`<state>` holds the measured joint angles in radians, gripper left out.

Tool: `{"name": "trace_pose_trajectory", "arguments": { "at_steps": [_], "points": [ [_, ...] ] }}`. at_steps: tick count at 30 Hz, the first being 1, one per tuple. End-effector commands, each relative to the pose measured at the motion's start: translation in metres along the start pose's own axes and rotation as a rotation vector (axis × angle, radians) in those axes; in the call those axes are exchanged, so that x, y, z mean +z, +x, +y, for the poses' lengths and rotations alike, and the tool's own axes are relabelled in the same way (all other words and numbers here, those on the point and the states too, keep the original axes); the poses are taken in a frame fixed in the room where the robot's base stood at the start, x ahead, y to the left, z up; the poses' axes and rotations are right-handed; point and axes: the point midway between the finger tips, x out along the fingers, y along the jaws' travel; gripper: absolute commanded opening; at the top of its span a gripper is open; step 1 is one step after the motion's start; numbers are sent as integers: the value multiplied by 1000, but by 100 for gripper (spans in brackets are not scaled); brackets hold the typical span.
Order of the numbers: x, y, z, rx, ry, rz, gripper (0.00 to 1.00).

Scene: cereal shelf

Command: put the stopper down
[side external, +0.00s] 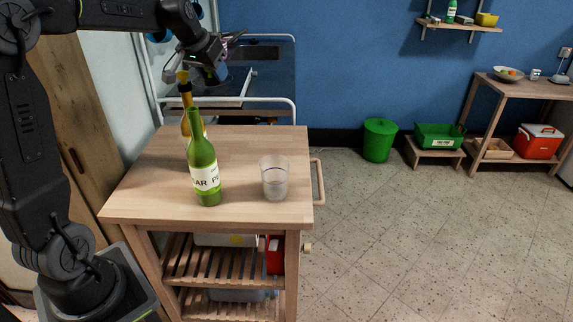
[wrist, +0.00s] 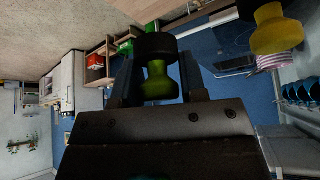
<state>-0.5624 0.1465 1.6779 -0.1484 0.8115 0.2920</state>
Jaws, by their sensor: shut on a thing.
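My gripper (side external: 213,68) is above the far left of the wooden cart top, shut on a green stopper (wrist: 159,82). In the wrist view, the stopper's black part (wrist: 155,46) sticks out past my fingertips. A green bottle (side external: 206,168) with a white label stands upright on the cart, its neck uncovered. Behind it stands an amber bottle (side external: 186,128) with a yellow stopper (side external: 183,77) on top. That yellow stopper also shows in the wrist view (wrist: 276,30). In the side view, the held stopper is small and mostly hidden by my gripper.
A clear tumbler (side external: 274,181) stands right of the green bottle. The wooden cart top (side external: 245,145) is bare behind the tumbler and at its front left. A white metal rack (side external: 273,103) stands behind the cart, close to my gripper.

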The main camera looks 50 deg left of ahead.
Motion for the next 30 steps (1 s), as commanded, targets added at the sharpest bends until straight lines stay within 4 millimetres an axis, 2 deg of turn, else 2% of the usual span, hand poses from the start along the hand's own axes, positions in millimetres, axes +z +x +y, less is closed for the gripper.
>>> {"name": "trace_pose_trajectory", "arguments": {
  "at_steps": [1, 3, 8, 12, 15, 19, 30],
  "points": [
    [-7, 25, 15, 36, 57, -9, 17],
    [-16, 54, 34, 79, 132, -8, 17],
    [-25, 121, 81, 168, 290, -6, 17],
    [-24, 169, 117, 229, 396, -5, 17],
    [-20, 194, 136, 258, 450, -3, 17],
    [-16, 213, 151, 279, 490, 0, 17],
    [12, 266, 156, 288, 504, -3, 17]
  ]
}}
